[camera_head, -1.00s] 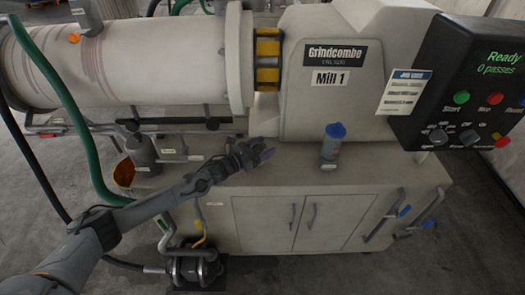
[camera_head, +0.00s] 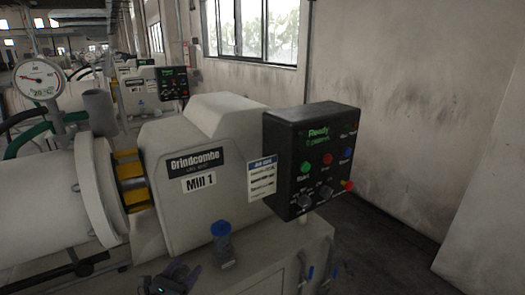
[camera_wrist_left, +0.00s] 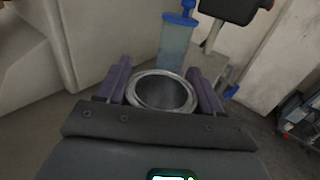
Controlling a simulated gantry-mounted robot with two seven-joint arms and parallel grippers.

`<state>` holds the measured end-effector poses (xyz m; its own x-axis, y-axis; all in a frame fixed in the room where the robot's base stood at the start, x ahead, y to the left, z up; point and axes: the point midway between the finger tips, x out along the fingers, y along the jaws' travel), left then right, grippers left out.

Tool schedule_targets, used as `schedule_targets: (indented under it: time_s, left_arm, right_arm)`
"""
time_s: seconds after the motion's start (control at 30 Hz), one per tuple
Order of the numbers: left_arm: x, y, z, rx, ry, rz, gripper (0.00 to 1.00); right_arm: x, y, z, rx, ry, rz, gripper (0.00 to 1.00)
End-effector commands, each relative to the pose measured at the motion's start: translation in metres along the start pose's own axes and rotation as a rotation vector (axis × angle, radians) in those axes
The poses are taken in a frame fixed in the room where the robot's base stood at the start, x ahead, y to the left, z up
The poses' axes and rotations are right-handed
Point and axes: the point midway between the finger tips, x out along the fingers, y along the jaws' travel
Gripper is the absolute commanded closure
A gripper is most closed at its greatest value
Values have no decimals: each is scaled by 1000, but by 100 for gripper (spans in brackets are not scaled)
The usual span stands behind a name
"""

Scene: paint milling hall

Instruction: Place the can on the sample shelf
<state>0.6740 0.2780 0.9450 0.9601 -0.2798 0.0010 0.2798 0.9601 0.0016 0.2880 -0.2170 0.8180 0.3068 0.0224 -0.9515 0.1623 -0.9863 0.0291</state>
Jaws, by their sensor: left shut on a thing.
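An open metal can (camera_wrist_left: 163,95) with a round, shiny rim shows in the left wrist view. It sits between the two purple fingers of my left gripper (camera_wrist_left: 162,82), which is shut on it. The inside of the can looks grey; its lower part is hidden by the gripper body. In the head view my left gripper (camera_head: 172,278) is at the bottom edge, in front of the mill and left of a blue-capped container; the can is not clear there. My right gripper is in neither view. I cannot identify a sample shelf.
The blue-capped container (camera_head: 223,245) stands on the mill's cabinet top, and in the wrist view (camera_wrist_left: 175,45) beyond the can. Mill 1 (camera_head: 205,150) and its black control panel (camera_head: 315,160), reading Ready, stand behind. Clear floor (camera_head: 385,255) lies at right.

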Motion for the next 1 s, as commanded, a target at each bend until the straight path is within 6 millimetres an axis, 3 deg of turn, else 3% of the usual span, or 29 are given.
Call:
schedule_targets:
  time_s: [0.03,0.2,0.43,0.63,0.8,0.83,1.0]
  left_arm:
    - [-4,-10,-17,-6,6,-8,69]
    - [-23,-51,-59,-8,5,-28,69]
    - [-58,-105,-91,-9,3,30,69]
    - [-83,-121,-87,-7,0,147,69]
    - [-93,-100,-63,-4,-1,278,69]
    - [-94,-96,-66,-5,3,296,69]
    - [-98,-99,-39,-1,1,285,69]
  right_arm:
    - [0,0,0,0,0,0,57]
    - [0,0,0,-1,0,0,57]
    - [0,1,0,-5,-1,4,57]
    - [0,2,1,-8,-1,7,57]
    - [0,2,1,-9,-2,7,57]
    - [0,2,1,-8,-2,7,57]
    - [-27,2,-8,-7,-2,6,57]
